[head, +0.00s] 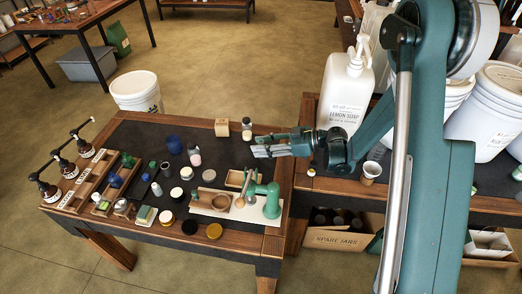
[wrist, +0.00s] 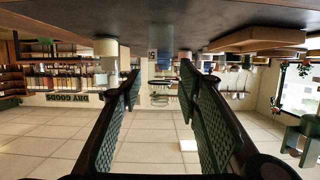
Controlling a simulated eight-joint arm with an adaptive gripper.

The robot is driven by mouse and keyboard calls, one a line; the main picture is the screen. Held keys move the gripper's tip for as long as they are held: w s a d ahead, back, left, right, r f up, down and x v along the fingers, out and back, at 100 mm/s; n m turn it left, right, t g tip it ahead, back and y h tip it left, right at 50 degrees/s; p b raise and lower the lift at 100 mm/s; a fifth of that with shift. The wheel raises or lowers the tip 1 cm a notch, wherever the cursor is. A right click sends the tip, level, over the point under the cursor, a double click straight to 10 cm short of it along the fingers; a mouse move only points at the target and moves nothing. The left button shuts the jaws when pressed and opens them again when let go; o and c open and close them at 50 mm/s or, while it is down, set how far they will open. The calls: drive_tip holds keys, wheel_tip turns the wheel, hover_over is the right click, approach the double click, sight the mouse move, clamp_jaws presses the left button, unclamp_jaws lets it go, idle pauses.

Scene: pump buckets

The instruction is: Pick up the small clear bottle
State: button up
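A small clear bottle with a white top and pinkish contents (head: 195,157) stands upright on the dark table mat in the head view, left of my gripper. A second small clear jar with pale contents (head: 247,132) stands behind my gripper at the table's back edge. I cannot tell which is the task's bottle. My gripper (head: 259,150) reaches in from the right, above the mat. A pale, partly clear container (wrist: 107,50) shows beyond the left finger.
A green pump press (head: 271,203) on a white board stands in front of my gripper. A wooden block (head: 222,127) is at the back. Blue jars, lidded pots and wooden racks crowd the left half. A large white soap bottle (head: 345,95) stands right of my gripper.

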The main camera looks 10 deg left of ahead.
drive_tip(key=c, duration=0.8)
drive_tip(key=shift+r, duration=0.1)
drive_tip(key=shift+r+p, duration=1.3)
drive_tip(key=shift+r, duration=3.6)
